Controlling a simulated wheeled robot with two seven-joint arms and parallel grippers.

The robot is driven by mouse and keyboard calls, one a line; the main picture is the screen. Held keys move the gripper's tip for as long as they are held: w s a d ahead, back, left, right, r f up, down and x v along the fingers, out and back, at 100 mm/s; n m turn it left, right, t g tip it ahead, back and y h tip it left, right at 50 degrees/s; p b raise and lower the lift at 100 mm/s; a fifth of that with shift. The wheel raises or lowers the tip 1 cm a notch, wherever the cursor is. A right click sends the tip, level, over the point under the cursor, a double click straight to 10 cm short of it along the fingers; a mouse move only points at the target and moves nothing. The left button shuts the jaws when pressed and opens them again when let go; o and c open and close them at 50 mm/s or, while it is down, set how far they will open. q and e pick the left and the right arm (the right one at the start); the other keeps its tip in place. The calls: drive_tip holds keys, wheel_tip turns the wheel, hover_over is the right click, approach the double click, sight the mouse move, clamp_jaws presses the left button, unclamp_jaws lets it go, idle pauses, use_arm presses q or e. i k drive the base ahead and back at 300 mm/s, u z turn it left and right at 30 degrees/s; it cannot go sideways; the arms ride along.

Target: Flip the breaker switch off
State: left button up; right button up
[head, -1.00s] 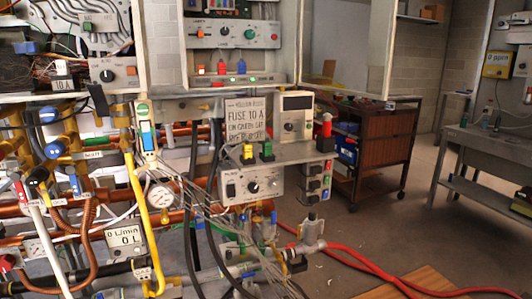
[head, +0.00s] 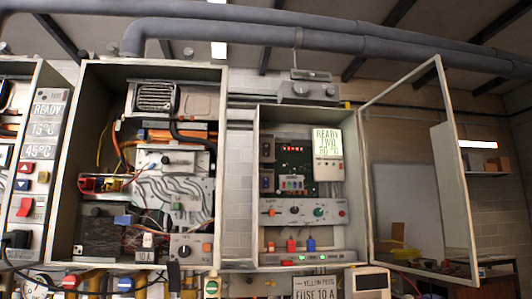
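Neither of my grippers is in the head view. No label that I can read marks a breaker switch, so I cannot tell which control it is. Candidates in view are a red rocker switch (head: 25,207) on the left unit, and a red plug-like part (head: 291,245) and a blue one (head: 311,244) low in the right cabinet. An orange switch (head: 207,247) sits beside a black knob in the middle cabinet.
The middle cabinet (head: 222,160) and right cabinet (head: 255,180) stand open on the wall. The right cabinet's framed door (head: 371,170) swings out to the right. Grey pipes (head: 260,35) run overhead. A sign (head: 317,288) reads "FUSE 10 A".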

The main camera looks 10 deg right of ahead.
sight(265, 146)
drive_tip(key=k, duration=0.65)
drive_tip(key=z, duration=0.7)
drive_tip(key=i, duration=1.65)
drive_tip(key=u, duration=1.15)
drive_tip(key=i, duration=0.5)
drive_tip(key=u, duration=0.4)
